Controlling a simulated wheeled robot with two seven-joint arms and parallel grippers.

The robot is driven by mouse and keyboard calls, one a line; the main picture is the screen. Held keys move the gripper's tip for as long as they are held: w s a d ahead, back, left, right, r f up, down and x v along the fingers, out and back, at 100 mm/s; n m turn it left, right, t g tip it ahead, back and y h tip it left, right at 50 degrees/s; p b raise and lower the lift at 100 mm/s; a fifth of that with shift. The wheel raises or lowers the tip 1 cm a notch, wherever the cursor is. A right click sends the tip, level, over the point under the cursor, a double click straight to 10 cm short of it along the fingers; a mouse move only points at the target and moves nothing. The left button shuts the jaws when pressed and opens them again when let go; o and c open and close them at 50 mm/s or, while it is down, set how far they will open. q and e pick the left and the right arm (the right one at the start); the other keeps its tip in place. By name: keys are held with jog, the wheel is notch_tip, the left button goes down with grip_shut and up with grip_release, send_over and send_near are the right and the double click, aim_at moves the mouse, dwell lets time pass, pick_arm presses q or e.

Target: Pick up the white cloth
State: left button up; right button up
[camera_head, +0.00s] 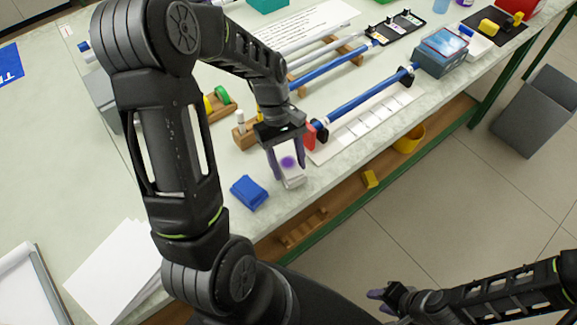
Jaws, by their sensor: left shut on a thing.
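The white cloth (291,181), a small white piece with a purple patch on it, is between the purple fingers of my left gripper (288,171). The gripper is shut on it at the front edge of the table. I cannot tell whether the cloth still touches the table top. My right gripper (380,294) is low at the bottom right, over the floor and away from the table. I cannot make out whether its fingers are open or shut.
A folded blue cloth (249,193) lies left of the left gripper. A blue rod (357,97) and a white marked strip (371,122) lie to the right. A wooden block (244,136) stands behind. A grey bin (539,112) stands on the floor at right.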

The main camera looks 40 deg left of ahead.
aim_at(288, 164)
pick_arm(q)
notch_tip(288, 164, up, 9)
jog(key=shift+f, duration=0.1)
